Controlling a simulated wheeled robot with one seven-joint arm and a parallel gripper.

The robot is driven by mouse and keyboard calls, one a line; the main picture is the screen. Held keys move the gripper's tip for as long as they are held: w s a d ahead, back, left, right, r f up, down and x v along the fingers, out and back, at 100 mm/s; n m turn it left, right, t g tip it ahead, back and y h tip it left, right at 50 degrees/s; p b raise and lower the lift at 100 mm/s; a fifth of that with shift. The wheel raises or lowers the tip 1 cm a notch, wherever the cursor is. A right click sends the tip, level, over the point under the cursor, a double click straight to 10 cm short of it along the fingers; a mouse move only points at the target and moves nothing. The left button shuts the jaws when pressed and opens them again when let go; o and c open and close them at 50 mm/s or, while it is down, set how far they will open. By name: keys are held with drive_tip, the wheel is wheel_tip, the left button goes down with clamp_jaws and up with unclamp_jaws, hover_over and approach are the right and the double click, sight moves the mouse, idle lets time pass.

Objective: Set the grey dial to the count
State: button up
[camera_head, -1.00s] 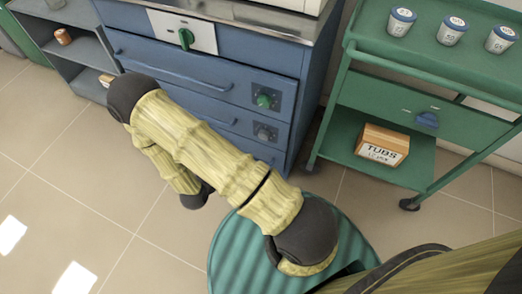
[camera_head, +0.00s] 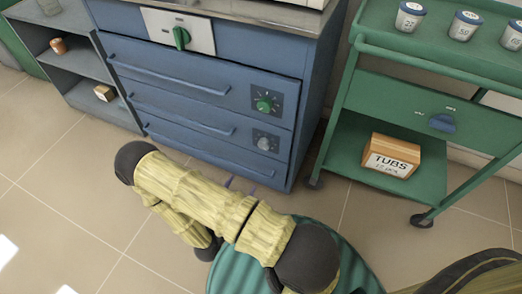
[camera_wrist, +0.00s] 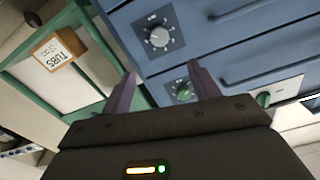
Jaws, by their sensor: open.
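The grey dial (camera_head: 265,140) is a round knob on a dark square plate, low on the right of the blue cabinet front, below a green dial (camera_head: 265,104). In the wrist view the grey dial (camera_wrist: 158,36) shows beyond my fingertips, with pale marks around it; its setting is too small to read. My gripper (camera_wrist: 162,72) is open and empty, its two purple fingers apart and not touching the dial. In the head view the purple fingertips (camera_head: 240,187) just show past my arm, below the dial.
A green trolley (camera_head: 345,178) at right carries several lidded tubs (camera_head: 409,17) on top and a box labelled TUBS (camera_head: 391,156) below; its small print is unclear. The blue cabinet (camera_head: 190,85) has long drawer handles and a green switch (camera_head: 180,38). Grey shelves (camera_head: 75,55) stand left.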

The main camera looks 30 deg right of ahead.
sight(263, 146)
drive_tip(key=b+x, duration=0.5)
drive_tip(key=x, duration=1.1)
drive_tip(key=shift+w+d, duration=0.1)
drive_tip(key=shift+c, duration=0.4)
drive_tip(key=c, duration=0.9)
